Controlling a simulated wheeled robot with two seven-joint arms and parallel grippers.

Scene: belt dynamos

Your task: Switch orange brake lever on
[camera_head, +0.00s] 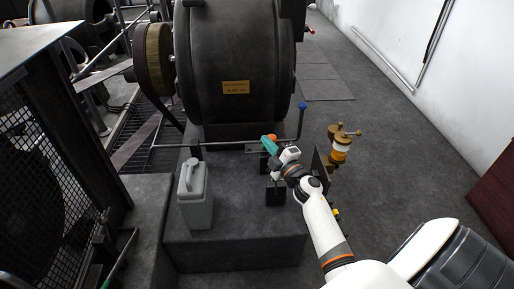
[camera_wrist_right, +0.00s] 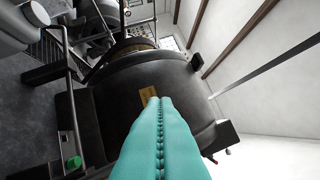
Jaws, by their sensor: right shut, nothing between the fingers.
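A small orange knob (camera_head: 272,137), which looks like the end of the orange brake lever, shows right beside my right gripper's fingertips in the head view. The gripper and wrist hide most of the lever below it, so I cannot tell its position or whether the fingers touch it. My right gripper (camera_head: 268,144) has teal fingers and is shut and empty, in front of the big dark dynamo drum (camera_head: 233,55). In the wrist view the teal fingers (camera_wrist_right: 155,102) are pressed together, pointing at the drum. I do not see the orange knob there. My left gripper is out of view.
A lever with a blue knob (camera_head: 302,106) stands right of the gripper, by a horizontal rod (camera_head: 225,145). A grey canister (camera_head: 195,195) stands on the plinth (camera_head: 240,240). A brass and orange fitting (camera_head: 340,148) is at the right. Open floor (camera_head: 410,170) lies further right.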

